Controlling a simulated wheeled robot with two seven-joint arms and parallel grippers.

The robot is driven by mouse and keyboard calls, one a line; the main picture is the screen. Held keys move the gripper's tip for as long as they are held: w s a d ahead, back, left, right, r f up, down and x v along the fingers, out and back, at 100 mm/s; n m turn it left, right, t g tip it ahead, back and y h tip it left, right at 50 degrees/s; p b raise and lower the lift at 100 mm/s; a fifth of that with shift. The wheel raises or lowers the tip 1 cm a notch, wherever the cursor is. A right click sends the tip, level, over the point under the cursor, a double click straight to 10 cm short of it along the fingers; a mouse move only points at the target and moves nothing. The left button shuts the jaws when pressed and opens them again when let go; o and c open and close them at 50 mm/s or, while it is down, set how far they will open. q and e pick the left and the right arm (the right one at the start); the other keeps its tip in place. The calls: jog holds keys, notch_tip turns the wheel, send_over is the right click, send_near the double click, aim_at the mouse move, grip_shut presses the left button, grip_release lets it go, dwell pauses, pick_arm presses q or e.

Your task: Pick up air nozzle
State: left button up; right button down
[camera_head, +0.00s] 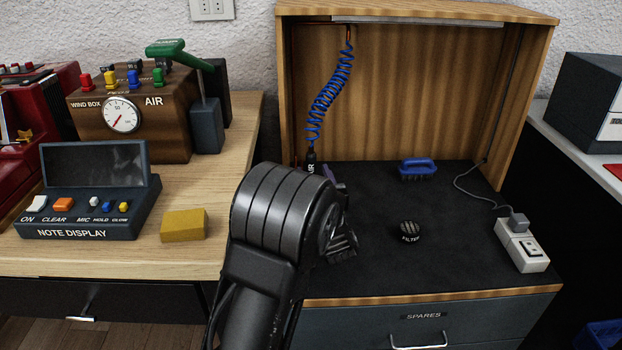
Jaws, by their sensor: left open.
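The air nozzle (312,162) is a dark piece with a white AIR label, at the lower end of the blue coiled hose (327,98) on the left side of the wooden cabinet. Its lower part is hidden behind my left arm. My left gripper (343,238) is in front of the cabinet, to the right of and below the nozzle in the picture. It is open, and I see nothing held in it. My arm covers much of the front left of the black mat. My right gripper is not in view.
On the black mat (455,240) stand a round filter (410,231), a blue brush (417,168) and a power strip (522,245) with a cable. A yellow block (184,225) and the note display (90,190) stand on the left table. The cabinet (415,90) has side walls and a top.

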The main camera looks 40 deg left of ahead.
pick_arm(q)
jog(key=shift+w+a+f+b, duration=0.1)
jog(key=shift+w+a+b, duration=0.2)
jog(key=shift+a+b, duration=0.15)
jog(key=b+x, duration=0.1)
jog(key=x, duration=0.2)
jog(key=shift+w+a+b, duration=0.15)
jog(key=shift+a+b, duration=0.05)
jog(key=shift+b, duration=0.1)
jog(key=shift+w+a, duration=0.2)
grip_shut()
dwell(0.4)
